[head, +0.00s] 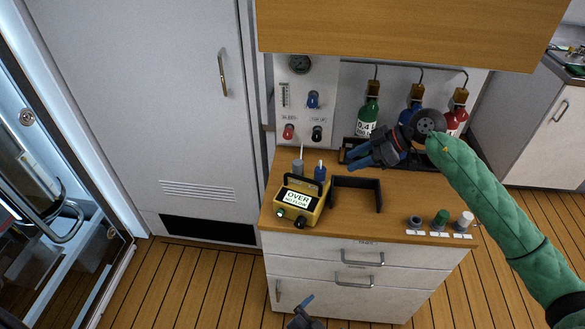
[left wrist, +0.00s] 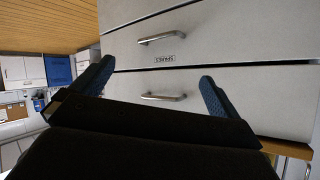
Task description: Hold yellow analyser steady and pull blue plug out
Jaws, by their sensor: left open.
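The yellow analyser (head: 311,216) stands on the wooden counter at its left front, its display reading "OVER". A blue plug (head: 320,173) stands upright at the analyser's back, beside a grey one (head: 298,167); their lower ends are hidden. My right gripper (head: 350,160) is above the counter, to the right of the blue plug and apart from it; its finger gap is unclear. My left gripper (head: 303,302) is low in front of the drawers, away from the analyser. In the left wrist view its two blue fingers (left wrist: 155,85) are spread and empty, facing drawer fronts.
A black angled bracket (head: 377,196) stands right of the analyser. Grey, green (head: 441,217) and white caps line the right front edge. Green (head: 368,116), blue and red cylinders stand behind my right gripper, near a wall panel with knobs (head: 313,98). Drawer handles (head: 362,262) stick out below.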

